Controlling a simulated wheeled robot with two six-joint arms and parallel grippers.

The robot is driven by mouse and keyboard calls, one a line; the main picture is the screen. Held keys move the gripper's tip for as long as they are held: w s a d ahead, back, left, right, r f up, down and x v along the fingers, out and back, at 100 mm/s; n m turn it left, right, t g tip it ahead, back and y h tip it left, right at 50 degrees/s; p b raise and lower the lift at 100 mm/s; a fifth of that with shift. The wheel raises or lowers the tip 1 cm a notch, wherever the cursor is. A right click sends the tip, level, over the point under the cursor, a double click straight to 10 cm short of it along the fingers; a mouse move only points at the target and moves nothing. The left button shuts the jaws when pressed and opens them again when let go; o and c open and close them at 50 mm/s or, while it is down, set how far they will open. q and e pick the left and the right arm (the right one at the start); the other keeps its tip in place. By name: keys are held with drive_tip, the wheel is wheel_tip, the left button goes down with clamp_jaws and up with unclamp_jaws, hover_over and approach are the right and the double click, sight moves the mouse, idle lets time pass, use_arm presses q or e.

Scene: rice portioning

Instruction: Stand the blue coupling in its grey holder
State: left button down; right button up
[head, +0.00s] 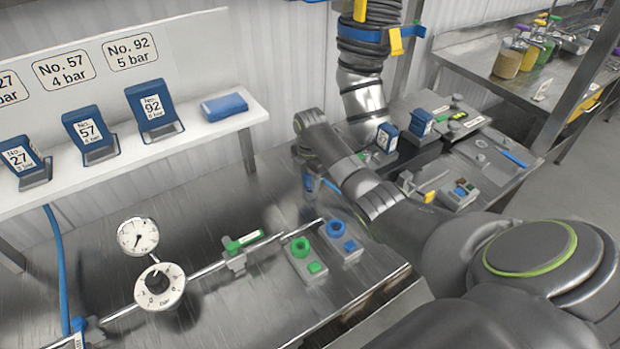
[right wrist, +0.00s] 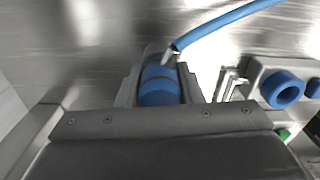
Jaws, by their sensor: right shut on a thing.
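The blue coupling (right wrist: 160,84) is between the fingers of my right gripper (right wrist: 157,92) in the right wrist view. The gripper is shut on it. A blue hose-like length (right wrist: 225,24) with a metal tip runs from beside the coupling to the upper right. In the head view my right gripper (head: 311,181) is partly hidden by my own arm, above the steel bench. A grey holder (head: 348,258) with a blue ring stands to its lower right, and it also shows in the right wrist view (right wrist: 258,68). The ring looks empty. My left gripper is out of view.
A similar grey holder with a green ring (head: 300,247) stands beside the blue one. A metal pipe (head: 205,270) with a green-handled valve (head: 246,241) and gauge (head: 138,236) crosses the bench (head: 228,318). A white shelf (head: 215,127) holds blue units behind.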

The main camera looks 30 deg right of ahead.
drive_tip(key=shift+s+f, duration=0.1)
drive_tip(key=shift+f, duration=0.25)
idle(0.7)
drive_tip(key=o, duration=1.2)
drive_tip(key=shift+a+f, duration=0.1)
drive_tip(key=shift+f, duration=0.1)
drive_tip(key=shift+c, duration=0.2)
drive_tip(key=shift+o, duration=0.2)
drive_tip(key=shift+r, duration=0.1)
drive_tip(key=o, duration=0.4)
drive_tip(key=shift+o, duration=0.2)
drive_tip(key=shift+r, duration=0.1)
wheel_tip(320, 180, up, 9)
drive_tip(key=p, duration=0.9)
drive_tip(key=shift+r+p, duration=0.1)
drive_tip(key=shift+p, duration=0.25)
